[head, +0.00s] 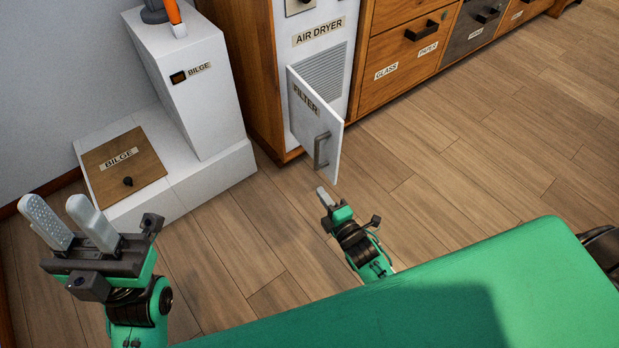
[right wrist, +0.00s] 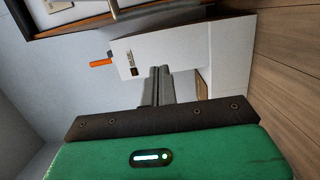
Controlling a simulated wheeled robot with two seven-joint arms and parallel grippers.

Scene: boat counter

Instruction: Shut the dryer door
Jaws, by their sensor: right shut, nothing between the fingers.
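The white dryer door (head: 316,118), labelled FILTER, stands open on the air dryer (head: 322,45), swung out from its left side. Its grey bar handle (head: 321,151) is near the free edge. My right gripper (head: 323,194) is shut and empty, just below the handle in the head view and apart from the door. Its closed fingers also show in the right wrist view (right wrist: 158,80). I cannot clearly make out the door there. My left gripper (head: 62,212) is open and empty at the left, far from the door.
A white stepped bilge housing (head: 196,95) with a wooden hatch (head: 124,168) stands left of the dryer. Wooden drawers (head: 405,50) with dark handles run to the right. The wood floor (head: 440,185) right of the door is clear.

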